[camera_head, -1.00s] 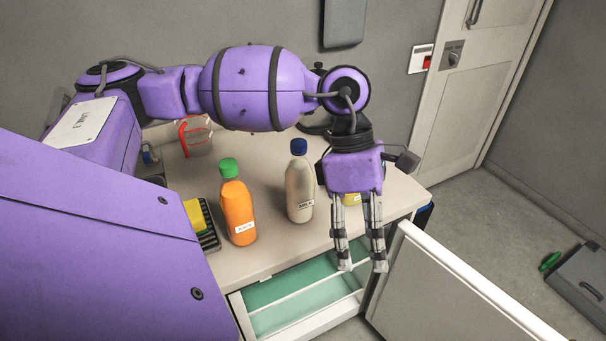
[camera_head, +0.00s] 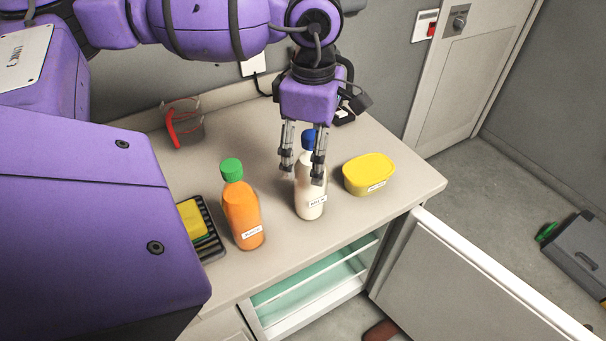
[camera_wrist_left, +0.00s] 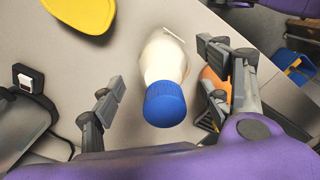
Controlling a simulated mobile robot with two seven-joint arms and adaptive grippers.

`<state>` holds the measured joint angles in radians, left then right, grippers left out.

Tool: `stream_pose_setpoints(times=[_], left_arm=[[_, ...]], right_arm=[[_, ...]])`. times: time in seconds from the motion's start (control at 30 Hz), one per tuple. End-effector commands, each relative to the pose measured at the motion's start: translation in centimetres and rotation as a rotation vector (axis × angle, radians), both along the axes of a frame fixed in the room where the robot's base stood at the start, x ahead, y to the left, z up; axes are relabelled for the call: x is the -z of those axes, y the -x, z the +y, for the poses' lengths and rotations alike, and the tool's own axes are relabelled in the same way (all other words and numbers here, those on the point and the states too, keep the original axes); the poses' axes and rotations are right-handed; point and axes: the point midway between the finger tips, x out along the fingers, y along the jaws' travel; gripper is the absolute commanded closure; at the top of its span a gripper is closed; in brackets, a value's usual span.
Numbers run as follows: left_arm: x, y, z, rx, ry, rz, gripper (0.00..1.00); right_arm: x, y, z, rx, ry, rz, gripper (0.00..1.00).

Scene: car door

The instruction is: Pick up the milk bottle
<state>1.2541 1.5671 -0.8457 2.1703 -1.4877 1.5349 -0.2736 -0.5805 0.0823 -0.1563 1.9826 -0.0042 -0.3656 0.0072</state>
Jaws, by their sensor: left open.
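The milk bottle (camera_head: 311,197) is white with a blue cap and stands upright on the counter, right of the orange juice bottle. My left gripper (camera_head: 302,177) hangs over it, fingers pointing down, and partly covers its upper part in the head view. In the left wrist view the bottle's blue cap (camera_wrist_left: 165,104) shows between the two open fingers, with a gap on both sides. The gripper (camera_wrist_left: 160,92) is open and holds nothing. My right gripper is not in view.
The orange bottle with green cap (camera_head: 242,212) stands close on the left. A yellow-lidded tub (camera_head: 369,174) is close on the right.

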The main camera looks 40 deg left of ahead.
Motion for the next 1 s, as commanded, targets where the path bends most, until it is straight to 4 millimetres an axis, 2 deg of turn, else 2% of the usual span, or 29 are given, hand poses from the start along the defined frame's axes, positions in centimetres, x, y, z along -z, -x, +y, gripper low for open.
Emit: stream_pose_setpoints(times=[0.23, 0.53, 1.0], left_arm=[[3.5, 0.0, -0.1, -0.001, 0.001, 0.0, 0.3], [4.2, 0.0, -0.1, -0.001, 0.002, -0.001, 0.3], [4.1, 0.0, -0.1, -0.002, 0.002, -0.002, 0.9]], right_arm=[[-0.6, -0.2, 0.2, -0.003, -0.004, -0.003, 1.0], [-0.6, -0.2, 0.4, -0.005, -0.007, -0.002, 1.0], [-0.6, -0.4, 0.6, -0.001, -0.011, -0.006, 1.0]])
